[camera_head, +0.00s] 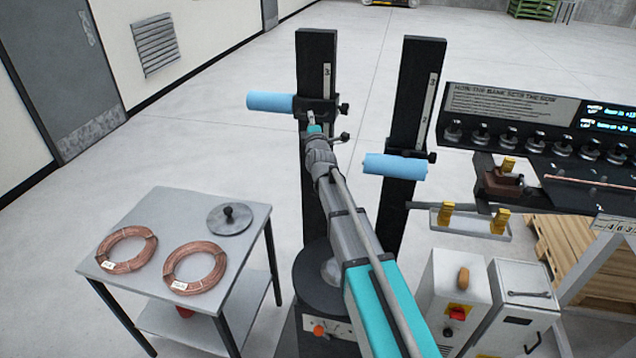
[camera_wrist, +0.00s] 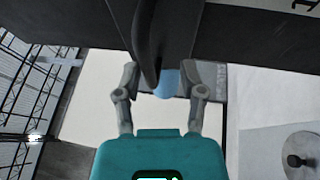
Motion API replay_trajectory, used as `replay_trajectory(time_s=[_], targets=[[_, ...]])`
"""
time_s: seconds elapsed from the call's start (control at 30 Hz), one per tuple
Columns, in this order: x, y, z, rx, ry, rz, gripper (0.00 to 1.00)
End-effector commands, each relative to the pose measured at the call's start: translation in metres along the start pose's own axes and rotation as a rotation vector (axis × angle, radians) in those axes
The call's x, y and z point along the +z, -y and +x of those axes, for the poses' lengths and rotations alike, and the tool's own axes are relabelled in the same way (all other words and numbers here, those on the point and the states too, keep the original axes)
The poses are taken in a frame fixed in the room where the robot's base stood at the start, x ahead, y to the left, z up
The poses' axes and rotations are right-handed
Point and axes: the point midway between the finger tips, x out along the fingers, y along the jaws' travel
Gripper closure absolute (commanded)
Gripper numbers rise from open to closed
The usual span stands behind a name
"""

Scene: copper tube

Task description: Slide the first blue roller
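One blue roller (camera_head: 270,102) is on the left post (camera_head: 316,65), the other blue roller (camera_head: 395,167) on the right post (camera_head: 416,95). My gripper (camera_head: 314,120) is at the left post's black carriage, just right of that roller; its fingers are mostly hidden in the head view. In the wrist view my gripper (camera_wrist: 165,82) has its fingers apart, with a dark curved part in front of the gap. A small blue patch of roller (camera_wrist: 168,83) shows between the fingers. I cannot tell whether they touch anything.
A grey table (camera_head: 150,215) with copper coils (camera_head: 127,249) and a round lid (camera_head: 230,218) stands at the left. A dark bench with several small rollers (camera_head: 515,140) is at the right. Two grey boxes (camera_head: 455,300) stand below it. Floor behind the posts is clear.

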Motion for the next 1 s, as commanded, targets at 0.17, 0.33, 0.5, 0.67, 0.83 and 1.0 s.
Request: replay_trajectory(time_s=[0.17,0.33,0.5,0.67,0.83,1.0], targets=[[0.0,0.0,-0.03,0.001,0.0,-0.001,0.49],[0.0,0.0,-0.054,0.001,0.0,-0.001,0.49],[0.0,0.0,-0.078,0.001,0.0,0.0,0.49],[0.0,0.0,-0.1,0.001,0.0,-0.001,0.49],[0.0,0.0,-0.124,0.001,0.0,0.0,0.49],[0.0,0.003,-0.123,-0.007,-0.003,0.092,0.49]])
